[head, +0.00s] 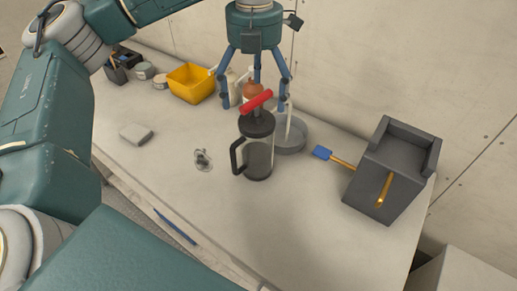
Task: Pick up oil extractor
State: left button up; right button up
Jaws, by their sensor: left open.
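The oil extractor (258,158) appears to be the upright dark cylinder with a black lid, a black side handle and a red T-handle on top. It stands on the pale workbench. My left gripper (254,101) points down with its blue-grey fingers spread open. In the picture its fingertips lie on either side of the red handle. The handle is drawn in front of the palm side, and I cannot tell whether it is between the fingers in depth. No contact is visible. My right gripper is not in view.
A round grey pan (291,146) sits just behind the extractor. A small clear-based fitting (203,160) is to its left. A dark grey box (388,172) and blue-tipped brush (322,153) are right. A yellow bin (190,84) is back left. The bench front is mostly clear.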

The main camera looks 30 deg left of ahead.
aim_at(255, 116)
pick_arm(q)
jog(key=shift+d+f, duration=0.1)
jog(key=shift+f, duration=0.6)
notch_tip(255, 116, down, 4)
jog(key=shift+f+p, duration=0.2)
jog(key=shift+p, duration=0.4)
jog(key=shift+s+f+p, duration=0.1)
jog(key=shift+f+p, duration=0.45)
jog(key=shift+f, duration=0.1)
notch_tip(255, 116, down, 4)
jog(key=shift+r+p, duration=0.25)
jog(key=shift+p, duration=0.4)
jog(key=shift+f, duration=0.35)
jog(key=c, duration=2)
jog(key=shift+r, duration=0.1)
jog(key=shift+r, duration=0.1)
jog(key=shift+c, duration=0.3)
